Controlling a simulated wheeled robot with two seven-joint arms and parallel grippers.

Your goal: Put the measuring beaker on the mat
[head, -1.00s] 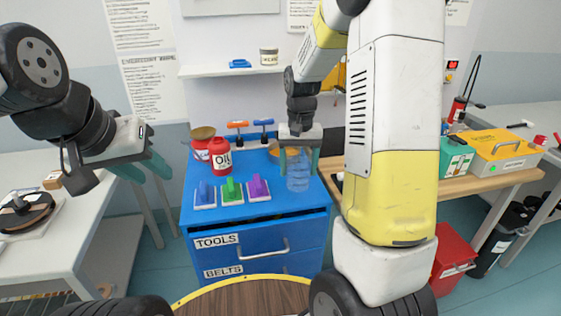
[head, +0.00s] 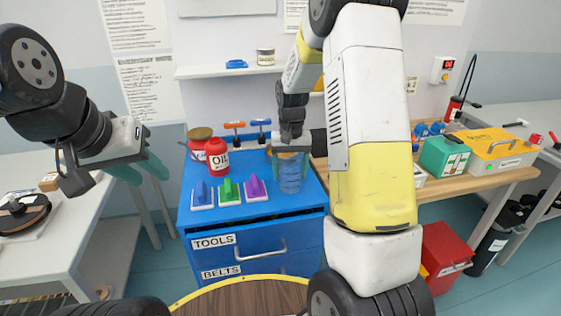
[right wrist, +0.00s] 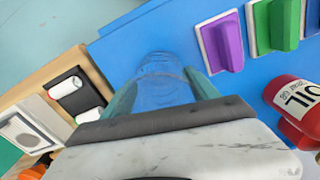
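The measuring beaker (head: 290,177) is a clear bluish cylinder, upright at the right side of the blue cabinet top. My right gripper (head: 289,165) has its teal fingers on both sides of it and is shut on it. The right wrist view shows the beaker (right wrist: 163,85) between the fingers. I cannot tell whether its base touches the cabinet top. My left gripper (head: 143,172) is open and empty, left of the cabinet. I cannot make out a mat for certain; my right arm hides part of the area behind the beaker.
A wooden bench (head: 480,183) with a green box (head: 444,155) and yellow case (head: 497,150) stands right. A white table (head: 50,235) is left.

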